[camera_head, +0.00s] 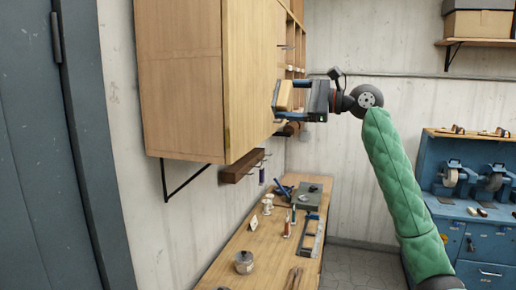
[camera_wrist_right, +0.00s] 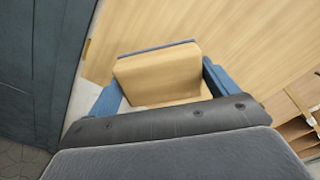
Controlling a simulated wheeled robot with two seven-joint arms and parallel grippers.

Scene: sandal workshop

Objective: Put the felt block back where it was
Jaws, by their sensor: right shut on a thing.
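The felt block is a pale wooden block (camera_wrist_right: 158,75) with a thin grey felt layer along its far edge. It fills the space between the two blue fingers of my right gripper in the right wrist view. In the head view my right gripper (camera_head: 280,97) is shut on the block (camera_head: 286,95), held up in the air by the wooden front of the wall cabinet (camera_head: 180,85). I cannot tell whether the block touches the cabinet. My left gripper is not in view.
Open wooden shelving (camera_head: 297,38) is beyond the cabinet. Below, a wooden rack (camera_head: 240,167) hangs over a workbench (camera_head: 228,258) carrying a metal pot (camera_head: 244,262), spools and tools. A blue machine bench (camera_head: 450,215) stands at the right. A grey door is at the left.

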